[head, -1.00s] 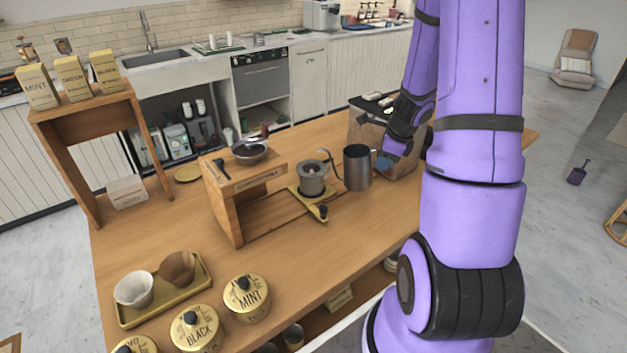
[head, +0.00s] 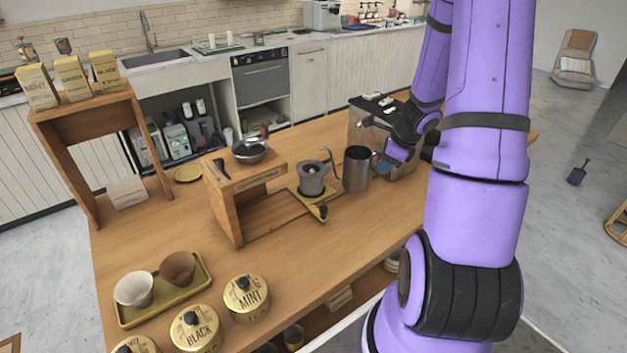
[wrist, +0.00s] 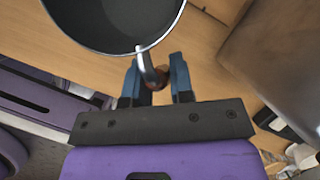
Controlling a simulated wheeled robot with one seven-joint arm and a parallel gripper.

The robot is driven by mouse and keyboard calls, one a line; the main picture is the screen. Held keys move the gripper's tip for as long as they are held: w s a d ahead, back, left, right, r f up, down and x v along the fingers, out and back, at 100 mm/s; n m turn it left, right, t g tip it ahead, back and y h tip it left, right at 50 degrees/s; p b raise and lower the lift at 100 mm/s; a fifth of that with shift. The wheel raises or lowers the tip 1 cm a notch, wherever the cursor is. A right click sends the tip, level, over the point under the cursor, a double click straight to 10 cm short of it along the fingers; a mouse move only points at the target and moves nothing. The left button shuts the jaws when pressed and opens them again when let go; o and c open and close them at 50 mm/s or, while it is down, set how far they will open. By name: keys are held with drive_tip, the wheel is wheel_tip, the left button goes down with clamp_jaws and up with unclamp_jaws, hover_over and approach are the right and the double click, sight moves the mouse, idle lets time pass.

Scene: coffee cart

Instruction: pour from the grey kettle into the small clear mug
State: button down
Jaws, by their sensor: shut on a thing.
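The grey kettle (head: 357,169) is an open-topped metal pot with a thin curved spout on its left, upright at the right part of the wooden table. My gripper (head: 383,167) is at its right side, and the wrist view shows the blue fingers (wrist: 158,82) shut on the kettle's handle (wrist: 151,70). The kettle's body also fills the top of the wrist view (wrist: 110,25). I cannot tell whether its base touches the table. I cannot make out the small clear mug for certain; a greyish cup-like vessel (head: 311,181) sits left of the kettle on a yellow base.
A wooden stand (head: 233,213) with a dark bowl (head: 249,152) is left of the vessel. A large dark-topped box-like machine (head: 368,130) stands close behind my gripper. Yellow tins (head: 246,299) and a tray (head: 203,300) occupy the front left. The table's front middle is clear.

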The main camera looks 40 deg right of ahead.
drive_tip(key=shift+r, duration=2.2)
drive_tip(key=shift+a, duration=0.1)
